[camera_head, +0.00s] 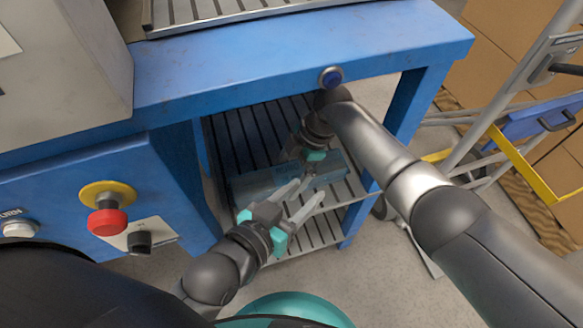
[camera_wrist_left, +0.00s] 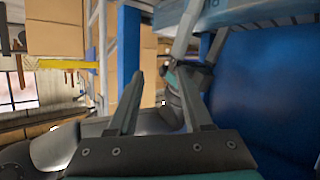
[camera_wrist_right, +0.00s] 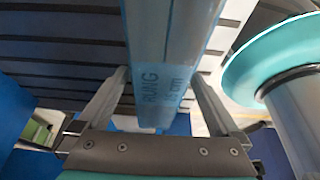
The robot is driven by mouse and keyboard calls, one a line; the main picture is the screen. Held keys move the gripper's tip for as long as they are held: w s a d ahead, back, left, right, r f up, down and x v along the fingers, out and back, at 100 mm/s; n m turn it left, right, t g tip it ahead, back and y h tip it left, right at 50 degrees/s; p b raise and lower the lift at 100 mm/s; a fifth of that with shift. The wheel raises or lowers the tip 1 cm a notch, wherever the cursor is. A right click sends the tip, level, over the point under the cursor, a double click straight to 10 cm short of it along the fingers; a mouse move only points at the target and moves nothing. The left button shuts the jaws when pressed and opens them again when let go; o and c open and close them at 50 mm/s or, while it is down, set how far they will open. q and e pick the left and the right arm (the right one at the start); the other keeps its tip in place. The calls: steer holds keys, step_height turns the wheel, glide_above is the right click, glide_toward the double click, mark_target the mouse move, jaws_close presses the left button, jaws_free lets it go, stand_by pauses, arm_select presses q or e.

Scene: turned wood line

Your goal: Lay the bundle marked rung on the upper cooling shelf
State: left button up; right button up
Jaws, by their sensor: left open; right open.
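The bundle marked rung (camera_wrist_right: 165,60) is a long, translucent blue-wrapped pack with "RUNG 15 cm" printed on it. In the head view the bundle (camera_head: 255,185) lies level over dark slats under the blue bench, partly hidden by my grippers. My right gripper (camera_wrist_right: 160,76) is open, with a finger on each side of the bundle; its hand (camera_head: 312,150) shows above the bundle in the head view. My left gripper (camera_head: 308,190) is open and empty in front of the bundle; its spread fingers show in the left wrist view (camera_wrist_left: 155,78). The slatted shelf (camera_head: 235,135) sits inside the bench frame.
The blue bench top (camera_head: 300,55) and its right leg (camera_head: 408,100) frame the shelf opening. A red stop button (camera_head: 108,221) is on the left panel. A round teal surface (camera_head: 290,312) is at the bottom. A hand truck (camera_head: 500,110) and cardboard boxes (camera_head: 505,35) stand right.

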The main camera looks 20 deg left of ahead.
mark_target(290, 173)
steer(key=shift+r, duration=0.1)
steer(key=shift+r, duration=0.15)
steer(key=shift+p+v, duration=0.65)
steer(key=shift+v, duration=0.1)
steer(key=shift+p+v, duration=0.6)
steer(key=shift+v, duration=0.5)
steer(key=shift+p+v, duration=0.7)
steer(key=shift+v, duration=0.6)
steer(key=shift+w+d+r, duration=0.15)
steer(key=shift+d+r, duration=0.1)
steer(key=shift+r, duration=0.15)
arm_select(q)
steer(key=s+a+g+y, duration=0.4)
steer(key=s+a+g, duration=0.1)
steer(key=a+g, duration=0.2)
steer(key=shift+s+a+f, duration=0.15)
steer(key=shift+a+f, duration=0.15)
steer(key=shift+a, duration=0.55)
